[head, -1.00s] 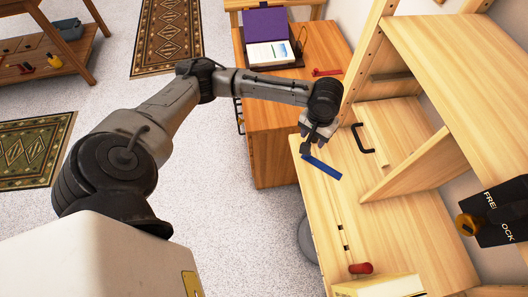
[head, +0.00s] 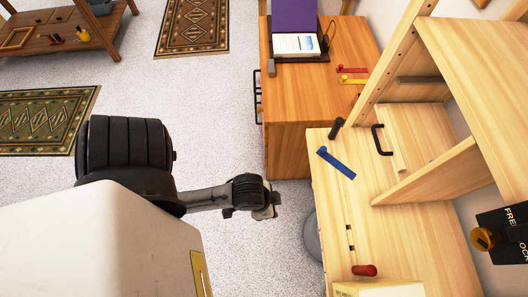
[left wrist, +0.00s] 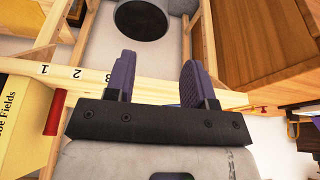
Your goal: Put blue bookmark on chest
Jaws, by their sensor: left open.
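The blue bookmark (head: 336,163) lies flat on the pale wooden bench top, near its far left corner, in the head view. The orange-brown wooden cabinet (head: 350,105), which looks like the chest, stands just beyond the bench. My left gripper (head: 272,204) is left of the bench, apart from the bookmark and chest. In the left wrist view the left gripper (left wrist: 155,72) has its two dark purple-grey fingers spread, with nothing between them. My right gripper is not in view.
A purple-lidded box (head: 293,19), a red bookmark-like strip (head: 353,69) and a yellow one (head: 352,80) are on the cabinet. A dark upright knob (head: 336,128) stands beside the blue bookmark. A tall shelf frame (head: 400,45) bounds the right. Open floor lies left.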

